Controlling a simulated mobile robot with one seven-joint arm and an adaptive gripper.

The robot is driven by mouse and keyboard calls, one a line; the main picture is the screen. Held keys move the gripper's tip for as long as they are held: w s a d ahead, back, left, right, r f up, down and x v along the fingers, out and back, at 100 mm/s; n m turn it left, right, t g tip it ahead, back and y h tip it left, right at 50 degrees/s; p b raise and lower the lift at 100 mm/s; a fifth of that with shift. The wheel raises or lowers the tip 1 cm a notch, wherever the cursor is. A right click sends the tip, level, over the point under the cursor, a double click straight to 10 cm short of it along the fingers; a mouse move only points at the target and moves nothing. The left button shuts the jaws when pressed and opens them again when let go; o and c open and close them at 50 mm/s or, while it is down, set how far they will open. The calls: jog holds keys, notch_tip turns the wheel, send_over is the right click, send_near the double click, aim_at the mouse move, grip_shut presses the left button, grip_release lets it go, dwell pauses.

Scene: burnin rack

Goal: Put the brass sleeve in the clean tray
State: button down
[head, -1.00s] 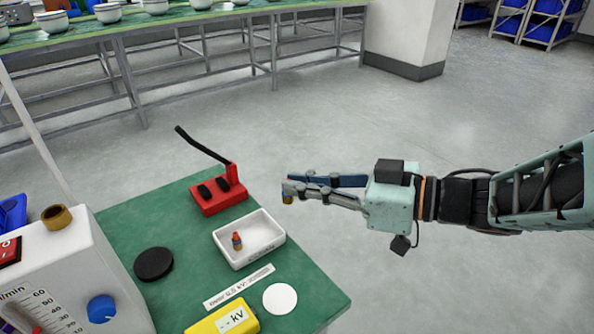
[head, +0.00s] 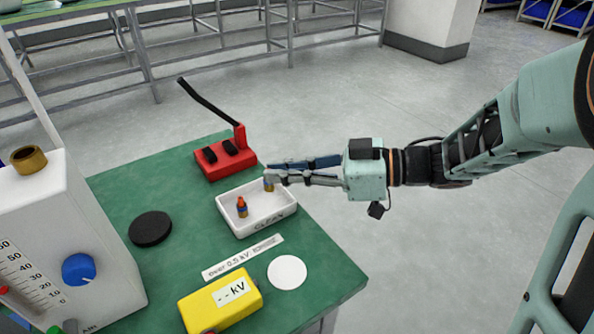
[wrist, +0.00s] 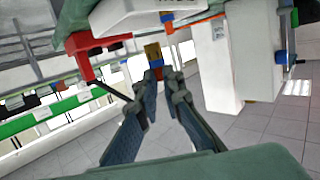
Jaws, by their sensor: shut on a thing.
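A small brass-coloured piece with a blue part (head: 268,185) is between the fingertips of my gripper (head: 275,176); it also shows in the wrist view (wrist: 153,52). My gripper is shut on it. In the head view it appears at the back corner of the white tray (head: 262,229), marked CLEAN; I cannot tell whether it touches the tray. A similar small piece with a red top (head: 242,207) stands upright in the tray's left part. A wide brass ring (head: 28,160) sits on top of the white meter box.
A red block with a black lever (head: 226,158) stands just behind the tray. A black disc (head: 150,228), a yellow kV meter (head: 221,302), a white disc (head: 287,272) and a label strip (head: 243,257) lie on the green table. The white meter box (head: 75,235) stands at left.

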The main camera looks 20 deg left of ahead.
jog(key=shift+w+a+f, duration=0.2)
jog(key=shift+w+f, duration=0.05)
jog(key=shift+f, duration=0.2)
jog(key=shift+w+a+f, duration=0.2)
jog(key=shift+w+f, duration=0.05)
jog(key=shift+f, duration=0.15)
jog(key=shift+w+a+f+b, duration=0.1)
jog(key=shift+w+f+b, duration=0.1)
jog(key=shift+f+b, duration=1.1)
jog(key=shift+f+p, duration=0.4)
jog(key=shift+f, duration=0.05)
jog(key=c, duration=2.1)
grip_release()
jog(key=shift+r, duration=0.15)
jog(key=p+v, duration=0.3)
jog(key=v, duration=0.9)
